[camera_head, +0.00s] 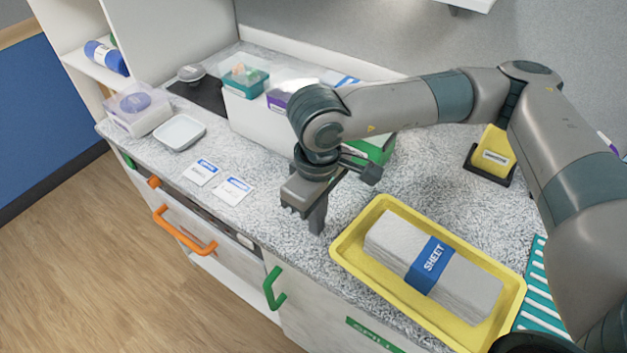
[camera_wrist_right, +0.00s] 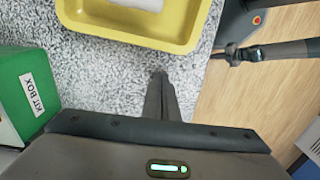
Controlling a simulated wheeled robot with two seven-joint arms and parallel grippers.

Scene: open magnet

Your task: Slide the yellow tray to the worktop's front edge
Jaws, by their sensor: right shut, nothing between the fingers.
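The yellow tray (camera_head: 345,236) lies on the speckled worktop in the head view's lower right, with a narrow strip of worktop between its near long side and the front edge. It holds a grey sheet stack (camera_head: 395,240) with a blue "SHEET" band. My right gripper (camera_head: 317,222) is shut and empty, pointing down just left of the tray's left end, apart from it. In the right wrist view the shut fingers (camera_wrist_right: 158,78) point towards the yellow tray (camera_wrist_right: 130,38), with bare worktop between them. My left gripper is not in view.
A green kit box (camera_wrist_right: 22,95) stands behind the gripper. A yellow block in a black holder (camera_head: 492,155) stands behind the tray; a teal ribbed mat (camera_head: 540,290) lies to its right. White cards (camera_head: 233,190) and a pale dish (camera_head: 180,132) lie left. Green handle (camera_head: 273,288) is below the edge.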

